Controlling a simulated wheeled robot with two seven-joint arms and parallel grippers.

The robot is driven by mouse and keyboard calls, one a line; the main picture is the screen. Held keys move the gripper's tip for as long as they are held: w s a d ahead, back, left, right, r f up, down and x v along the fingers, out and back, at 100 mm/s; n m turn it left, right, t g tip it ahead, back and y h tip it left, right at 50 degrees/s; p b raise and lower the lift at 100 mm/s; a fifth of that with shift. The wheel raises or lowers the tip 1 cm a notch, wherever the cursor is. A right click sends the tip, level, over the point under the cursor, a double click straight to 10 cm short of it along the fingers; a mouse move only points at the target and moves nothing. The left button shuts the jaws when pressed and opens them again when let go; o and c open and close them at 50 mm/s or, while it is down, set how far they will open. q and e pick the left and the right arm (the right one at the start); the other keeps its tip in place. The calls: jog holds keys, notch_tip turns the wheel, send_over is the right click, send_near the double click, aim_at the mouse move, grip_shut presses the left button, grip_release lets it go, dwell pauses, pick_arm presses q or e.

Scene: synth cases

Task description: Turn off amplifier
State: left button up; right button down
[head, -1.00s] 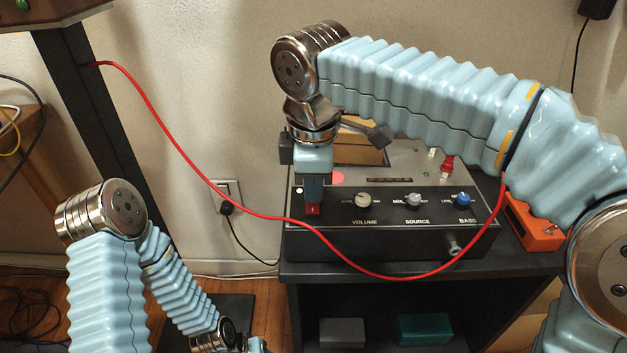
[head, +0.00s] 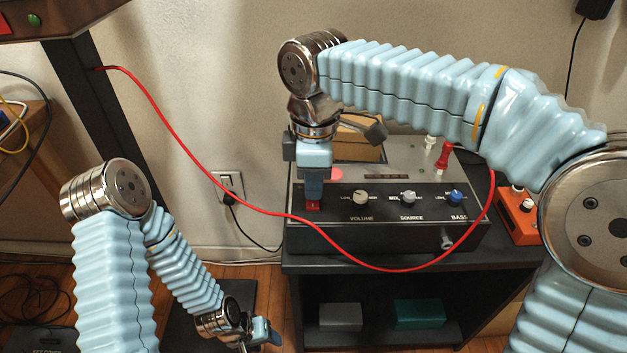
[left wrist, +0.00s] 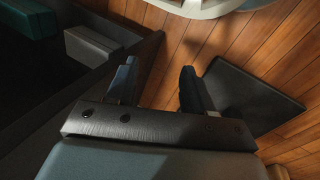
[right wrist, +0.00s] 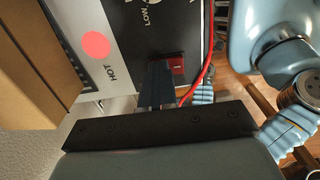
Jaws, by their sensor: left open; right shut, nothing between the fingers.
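The amplifier (head: 432,224) stands on a black shelf unit, with a grey top and a black sloped front carrying VOLUME, SOURCE and BASS knobs. A red switch (head: 313,205) sits at the left of this front; it also shows in the right wrist view (right wrist: 179,64). My right gripper (head: 313,199) points down, shut and empty, with its fingertips at the switch. In the right wrist view its fingertips (right wrist: 160,72) partly cover the switch; I cannot tell whether they press it. My left gripper (head: 267,334) is open and empty, low beside the shelf; its fingers (left wrist: 157,82) show in the left wrist view.
A red cable (head: 330,240) hangs across the amplifier front, close to my right fingertips. A cardboard box (head: 358,146) stands behind. An orange box (head: 515,215) is at right. Grey (head: 340,317) and teal (head: 418,314) boxes lie on the lower shelf. A wall outlet (head: 228,184) is left.

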aim_at(313, 202)
pick_arm(q)
jog(key=shift+f, duration=0.15)
pick_arm(e)
jog(key=shift+s+f+g, duration=0.3)
jog(key=shift+s+f, duration=0.15)
jog(key=shift+s, duration=0.35)
jog(key=shift+a+r+p, duration=0.1)
jog(key=shift+r+p, duration=0.4)
notch_tip(313, 202, up, 5)
jog(key=p, duration=0.4)
jog(key=shift+w+p, duration=0.15)
jog(key=shift+p, duration=0.25)
pick_arm(q)
notch_tip(313, 202, up, 7)
jog(key=d, duration=0.2)
jog(key=shift+s+f+p, duration=0.15)
jog(key=shift+f+p, duration=0.05)
jog(key=shift+p, duration=0.2)
pick_arm(e)
notch_tip(313, 202, up, 9)
jog(key=shift+w, duration=0.15)
